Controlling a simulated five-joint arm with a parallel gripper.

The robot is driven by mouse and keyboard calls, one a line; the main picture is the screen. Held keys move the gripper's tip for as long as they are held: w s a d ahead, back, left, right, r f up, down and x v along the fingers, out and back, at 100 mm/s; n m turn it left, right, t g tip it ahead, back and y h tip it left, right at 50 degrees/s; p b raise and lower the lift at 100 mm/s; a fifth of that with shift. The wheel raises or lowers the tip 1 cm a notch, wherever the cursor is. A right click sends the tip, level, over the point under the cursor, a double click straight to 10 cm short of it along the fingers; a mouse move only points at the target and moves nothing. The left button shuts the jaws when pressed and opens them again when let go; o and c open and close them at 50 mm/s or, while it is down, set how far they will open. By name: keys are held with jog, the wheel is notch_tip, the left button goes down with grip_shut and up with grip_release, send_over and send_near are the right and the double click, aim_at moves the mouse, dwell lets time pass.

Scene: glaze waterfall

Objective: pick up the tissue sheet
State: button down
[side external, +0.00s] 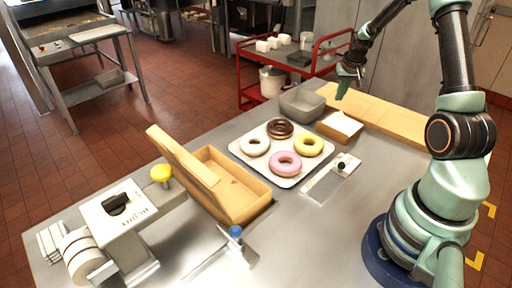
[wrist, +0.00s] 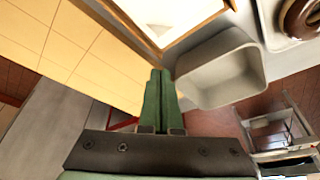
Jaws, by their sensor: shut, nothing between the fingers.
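The tissue sheet (side external: 342,122) is white and lies in the top of a small brown box (side external: 334,135) near the back right of the steel table in the side external view. In the wrist view the white sheet (wrist: 165,14) is at the top, framed by the box's brown edge and partly cut off by the picture's edge. My gripper (side external: 343,92) is above the table, behind the box and apart from it. In the wrist view the green fingers of my gripper (wrist: 160,72) are together with nothing between them, below the box in the picture.
A grey bin (side external: 302,105) stands left of the tissue box, and a long wooden board (side external: 385,115) lies right of and behind it. A white tray (side external: 288,182) of donuts lies in front. An open cardboard box (side external: 240,203) and a scale (side external: 120,215) stand farther left.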

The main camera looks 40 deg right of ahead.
jog(key=v, duration=0.6)
jog(key=shift+r, duration=0.35)
jog(key=c, duration=1.5)
grip_release()
jog(key=shift+a+r, duration=0.2)
jog(key=shift+r, duration=0.1)
jog(key=shift+c, duration=0.2)
jog(key=shift+o, duration=1.2)
jog(key=shift+s+r, duration=0.1)
jog(key=shift+r, duration=0.05)
jog(key=n+g+y, duration=0.4)
jog(key=n, duration=1.4)
send_over(343, 114)
jog(key=d, duration=0.2)
jog(key=f, duration=0.5)
jog(key=shift+w+a+f, duration=0.2)
jog(key=shift+w+f, duration=0.15)
jog(key=shift+s+a+f, duration=0.1)
jog(key=shift+a+f, duration=0.1)
jog(key=shift+f, duration=0.7)
jog(key=shift+s+a+f, duration=0.1)
jog(key=shift+a+f, duration=0.1)
jog(key=shift+f, duration=0.7)
jog(key=shift+s+a+f, duration=0.1)
jog(key=shift+a+f, duration=0.1)
jog(key=shift+f, duration=0.7)
